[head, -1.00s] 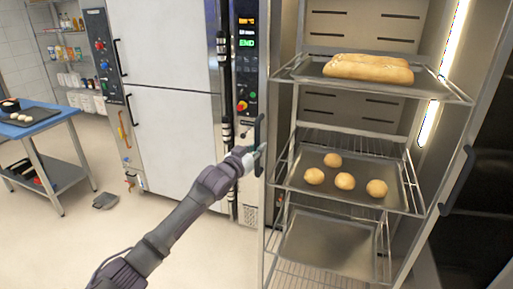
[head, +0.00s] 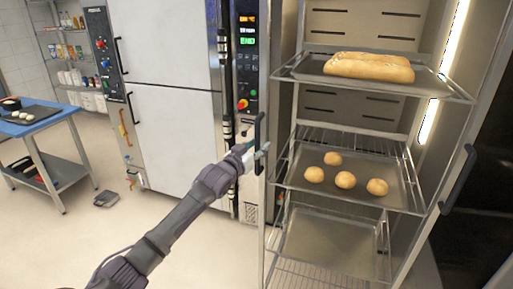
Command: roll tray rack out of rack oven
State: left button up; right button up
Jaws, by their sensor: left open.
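The tray rack (head: 283,165) stands in the open rack oven (head: 360,17) at the right of the head view. Its upper tray (head: 310,66) bears long loaves (head: 368,68), its middle tray (head: 365,168) bears several round rolls (head: 345,180), and its lower tray (head: 330,245) is bare. A dark upright handle (head: 260,143) is at the left of the rack and another (head: 458,180) at its right. My left gripper (head: 262,156) is open at the left handle, its fingers about the bar; I cannot tell whether they touch it. My right gripper is out of view.
A closed white oven cabinet (head: 175,140) stands to the left of the rack oven. A blue-topped table (head: 40,128) with a tray of dough is at the far left. A small grey object (head: 106,198) lies on the floor.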

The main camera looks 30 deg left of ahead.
pick_arm(q)
jog(key=s, duration=1.2)
jog(key=shift+d, duration=0.25)
